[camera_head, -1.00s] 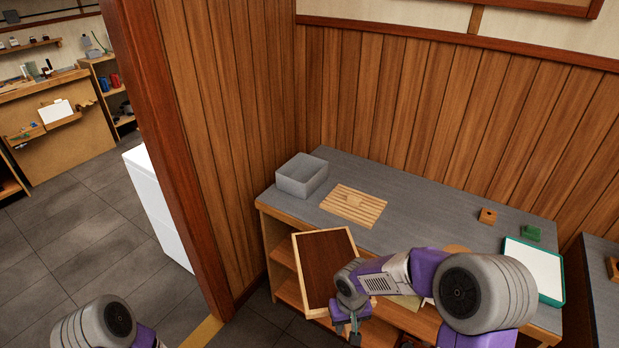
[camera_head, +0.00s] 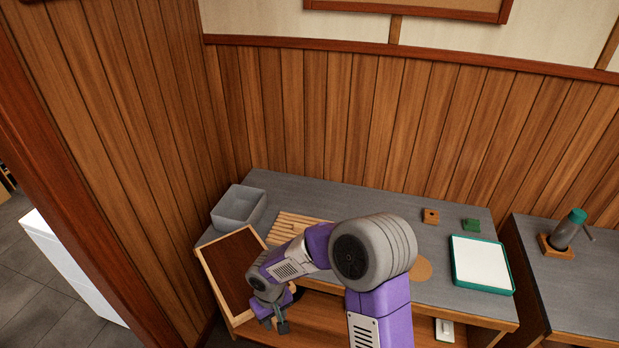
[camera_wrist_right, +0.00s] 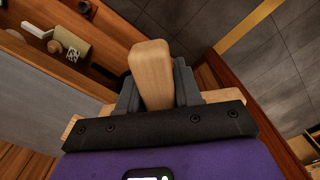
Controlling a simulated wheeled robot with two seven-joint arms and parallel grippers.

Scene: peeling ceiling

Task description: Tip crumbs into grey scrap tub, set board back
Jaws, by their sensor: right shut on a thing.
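The board (camera_head: 226,262), a dark brown panel with a pale wooden rim, is tilted in front of the table's left front edge. My right gripper (camera_head: 276,322) is at its lower right side; in the right wrist view it is shut on the board's pale wooden handle (camera_wrist_right: 152,75). The grey scrap tub (camera_head: 232,221) stands at the table's back left corner, just beyond the board. I cannot make out crumbs on the board, and the tub's floor is mostly hidden. My left gripper is out of view.
A slatted wooden rack (camera_head: 284,224) lies right of the tub, partly behind my arm. Farther right are a small wooden block (camera_head: 431,216), a green item (camera_head: 471,225) and a green-rimmed white tray (camera_head: 482,263). A wood-panelled wall (camera_head: 340,120) closes the back and left.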

